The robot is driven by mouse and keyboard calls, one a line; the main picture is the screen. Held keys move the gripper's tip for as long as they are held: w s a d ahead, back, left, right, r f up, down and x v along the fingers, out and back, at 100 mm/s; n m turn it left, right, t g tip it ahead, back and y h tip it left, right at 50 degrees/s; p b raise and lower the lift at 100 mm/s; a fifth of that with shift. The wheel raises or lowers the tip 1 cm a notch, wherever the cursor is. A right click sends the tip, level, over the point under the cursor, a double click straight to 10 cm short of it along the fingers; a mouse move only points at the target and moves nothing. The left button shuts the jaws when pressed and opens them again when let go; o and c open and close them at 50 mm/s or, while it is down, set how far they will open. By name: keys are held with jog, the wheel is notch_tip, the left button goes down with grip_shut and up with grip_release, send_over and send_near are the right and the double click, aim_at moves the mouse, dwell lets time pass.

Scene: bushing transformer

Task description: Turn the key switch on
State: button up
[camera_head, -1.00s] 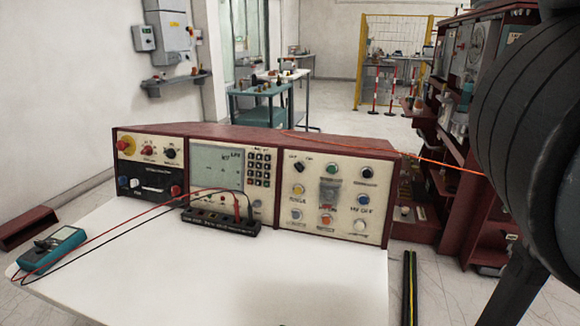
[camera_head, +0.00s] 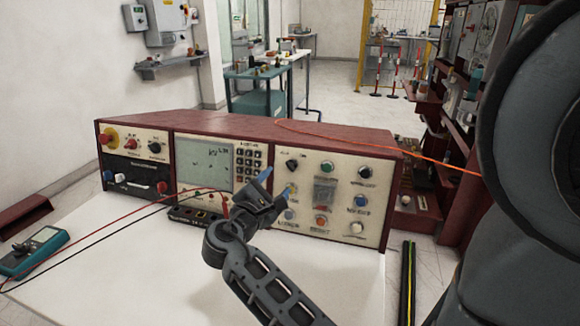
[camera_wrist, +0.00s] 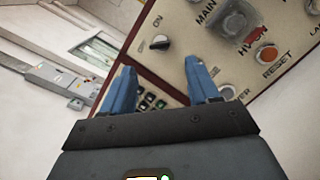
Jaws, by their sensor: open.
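The key switch (camera_head: 291,165) is a small black knob at the upper left of the control panel's right section. In the wrist view the key switch (camera_wrist: 160,44) shows beside an "ON" label, just beyond and between my blue fingertips. My gripper (camera_head: 275,183) is in front of the panel, slightly below and left of the switch. In the wrist view my gripper (camera_wrist: 160,67) is open, with nothing between its fingers. I see no contact with the switch.
The red-framed console (camera_head: 240,128) stands on a white table (camera_head: 120,290). Nearby buttons include a red-orange reset button (camera_wrist: 267,54). A teal multimeter (camera_head: 33,250) with red and black leads lies at left. A black terminal block (camera_head: 190,215) sits before the console.

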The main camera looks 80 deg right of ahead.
aim_at(289, 168)
jog(key=p+x, duration=0.1)
jog(key=x, duration=0.6)
jog(key=shift+s+d+r, duration=0.1)
jog(key=shift+s+d, duration=0.05)
jog(key=shift+d, duration=0.25)
jog(key=c, duration=1)
